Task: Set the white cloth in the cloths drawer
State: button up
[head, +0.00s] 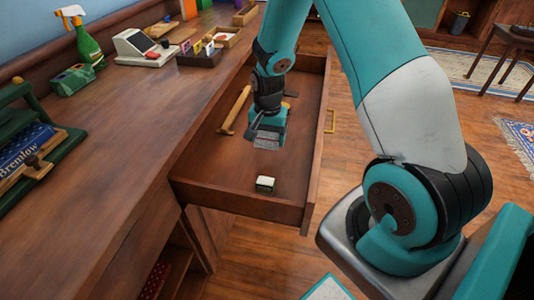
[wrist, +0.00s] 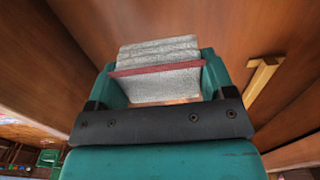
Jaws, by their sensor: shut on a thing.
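My gripper (head: 267,132) is shut on a folded whitish-grey cloth (head: 265,144), over the open wooden drawer (head: 236,197). In the wrist view the cloth (wrist: 160,85) is a stack of folds with a red stripe, between the two teal fingers. I cannot tell whether the cloth touches the drawer floor. A wooden hammer (head: 235,110) lies in the drawer to the left of my gripper; what looks like its handle shows in the wrist view (wrist: 262,85). A small white and dark-green block (head: 265,184) sits near the drawer's front end. No drawer label is readable.
The counter (head: 125,130) left of the drawer holds a green spray bottle (head: 87,42), a white device (head: 143,48), a card tray (head: 200,55) and a green rack (head: 35,135). The drawer has a brass handle (head: 330,121). The drawer floor between gripper and block is clear.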

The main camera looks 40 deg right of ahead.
aim_at(267, 135)
jog(key=shift+f, duration=3.35)
jog(key=shift+b, duration=0.35)
jog(key=o, duration=0.9)
jog(key=shift+f, duration=0.1)
jog(key=shift+c, duration=0.2)
notch_tip(267, 135, up, 12)
jog(key=shift+a+r+p, duration=0.1)
jog(key=shift+p, duration=0.55)
jog(key=s+a+r+n+y, duration=0.1)
jog(key=s+a+r+n, duration=0.4)
jog(key=a+r, duration=0.25)
jog(key=s+a+r+n+y, duration=0.2)
jog(key=s+a+r+n, duration=0.25)
jog(key=a+r, duration=0.35)
jog(key=s+a+r+n, duration=0.2)
jog(key=s+a+n, duration=0.1)
jog(key=s, duration=0.3)
jog(key=s+a+r+n+y, duration=0.1)
jog(key=s+a+r+n, duration=0.1)
jog(key=s+a+n, duration=0.2)
jog(key=s+n, duration=0.1)
jog(key=s, duration=0.1)
jog(key=shift+s+r, duration=0.3)
